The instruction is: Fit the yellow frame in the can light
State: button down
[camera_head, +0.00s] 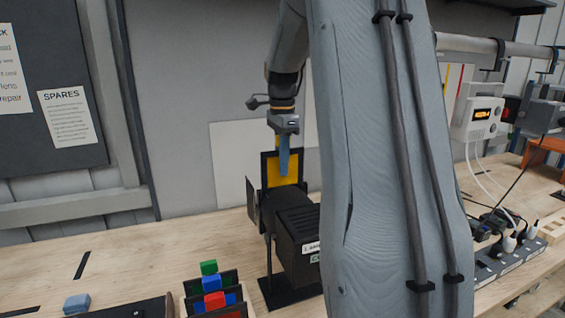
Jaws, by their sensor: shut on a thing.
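The can light (298,232) is a black box-shaped lamp on a stand, standing on the wooden bench left of my large grey arm link. The yellow frame (283,165), a yellow sheet in a black border, is upright at the lamp's far end. My gripper (284,158) comes down from above and is shut on the yellow frame near its upper edge. The frame's lower part is hidden behind the lamp, so I cannot tell how deep it sits in the holder. A black flap (252,204) sticks out at the lamp's left side.
A rack with green, blue and red tabbed frames (213,293) stands at the front, left of the lamp. A blue block (77,303) lies farther left. A power strip (510,262) with plugs and cables is at the right. The bench's left middle is mostly clear.

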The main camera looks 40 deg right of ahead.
jog(key=shift+f+b, duration=0.75)
jog(key=shift+f, duration=1)
jog(key=shift+r, duration=0.35)
jog(key=shift+r+p, duration=0.35)
jog(key=shift+p, duration=0.2)
jog(key=shift+r+p, duration=1.45)
jog(key=shift+r, duration=0.7)
jog(key=shift+f+b, duration=1.3)
jog(key=shift+f, duration=1.55)
jog(key=shift+r+p, duration=0.3)
jog(key=shift+r, duration=0.1)
